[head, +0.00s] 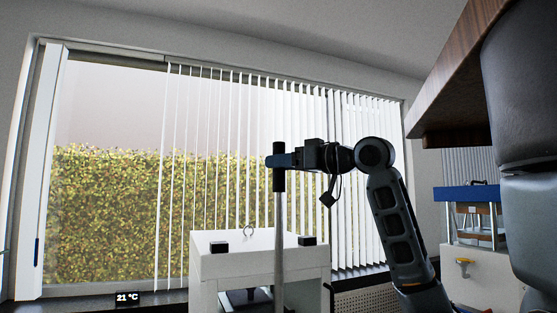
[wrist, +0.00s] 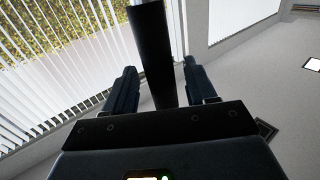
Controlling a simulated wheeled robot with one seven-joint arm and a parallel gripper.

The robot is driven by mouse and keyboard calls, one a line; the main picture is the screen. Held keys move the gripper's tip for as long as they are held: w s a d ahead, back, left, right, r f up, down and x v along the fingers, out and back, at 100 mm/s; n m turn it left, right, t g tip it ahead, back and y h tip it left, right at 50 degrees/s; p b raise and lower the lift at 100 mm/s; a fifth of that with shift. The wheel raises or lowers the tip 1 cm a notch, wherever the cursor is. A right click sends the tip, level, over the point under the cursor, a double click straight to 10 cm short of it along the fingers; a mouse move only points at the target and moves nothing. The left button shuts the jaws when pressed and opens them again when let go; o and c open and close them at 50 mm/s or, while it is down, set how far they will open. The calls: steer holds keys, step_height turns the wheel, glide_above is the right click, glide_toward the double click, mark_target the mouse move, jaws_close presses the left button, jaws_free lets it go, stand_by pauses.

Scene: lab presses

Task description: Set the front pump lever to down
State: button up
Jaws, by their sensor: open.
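The pump lever (head: 279,235) stands upright in the head view, a pale metal rod with a black grip at its top. Its lower end is out of view. My gripper (head: 278,161) is at the height of the black grip. In the wrist view my gripper (wrist: 159,72) is open, with one finger on each side of the black grip (wrist: 155,45). I see gaps between the grip and both fingers.
A white press body (head: 260,262) with an eyebolt and black blocks on top stands behind the lever. A blue-topped machine (head: 472,193) with a yellow knob is at the right. A window with vertical blinds (head: 215,150) fills the back. A wooden edge (head: 450,100) overhangs the upper right.

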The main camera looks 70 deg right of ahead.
steer(key=shift+x, duration=0.8)
steer(key=shift+c, duration=0.5)
jaws_close()
